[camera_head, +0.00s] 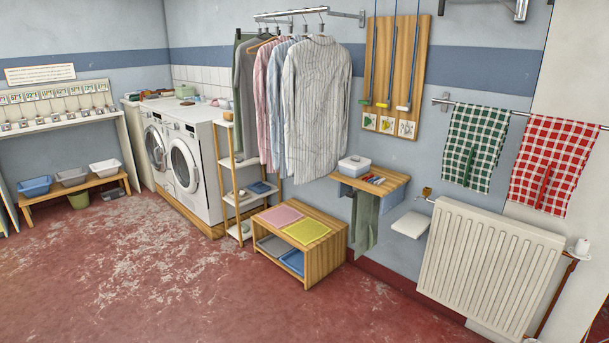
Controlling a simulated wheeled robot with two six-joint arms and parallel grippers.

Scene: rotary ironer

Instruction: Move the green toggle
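A wooden board (411,42) hangs on the back wall, right of the hanging shirts. Several blue cords run down it, each with a small toggle at its lower end. The left toggle (365,102) looks green. The middle toggle (383,105) looks yellowish and the right toggle (403,108) looks whitish; they are too small to be sure of the colours. Small picture cards (387,125) sit below the toggles. Neither of my grippers is in view.
Shirts (315,95) hang on a rail left of the board. Washing machines (190,165) stand further left. The red floor (150,285) in front is clear.

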